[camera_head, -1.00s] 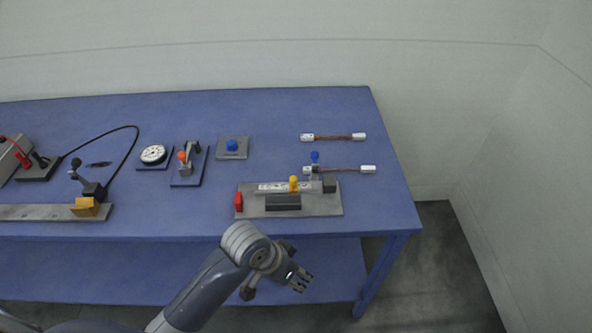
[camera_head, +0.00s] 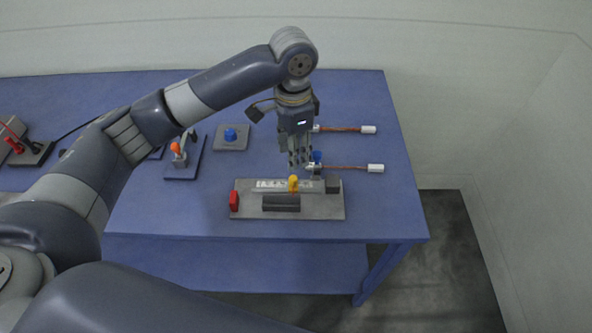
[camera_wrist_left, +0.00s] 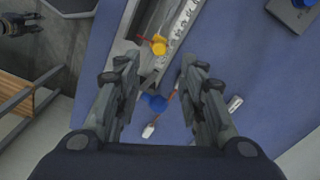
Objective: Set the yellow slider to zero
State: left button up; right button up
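The yellow slider (camera_head: 293,184) stands on a pale ruled scale (camera_head: 270,184), right of the scale's middle in the head view. The scale sits on a grey base plate (camera_head: 325,208). The slider also shows in the left wrist view (camera_wrist_left: 158,46), beyond my fingertips. My left gripper (camera_head: 302,165) points down just behind and right of the slider, above the scale's right end. In the left wrist view it is open and empty (camera_wrist_left: 157,72). A dark gripper at the upper left of that view, apparently my right one (camera_wrist_left: 18,25), is off the table; its fingers are unclear.
A blue knob (camera_wrist_left: 155,103) shows between my left fingers. A red block (camera_head: 234,201) stands at the plate's left end, a dark bar (camera_head: 281,203) in front of the slider. Two white-ended rods (camera_head: 345,168) lie behind. A blue-knobbed block (camera_head: 231,136) and orange-knobbed lever (camera_head: 178,155) stand left.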

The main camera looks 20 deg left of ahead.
aim_at(294, 177)
pick_arm(q)
notch_tip(294, 177, down, 10)
jog(key=shift+f+p, duration=0.25)
jog(key=shift+p, duration=0.8)
grip_shut()
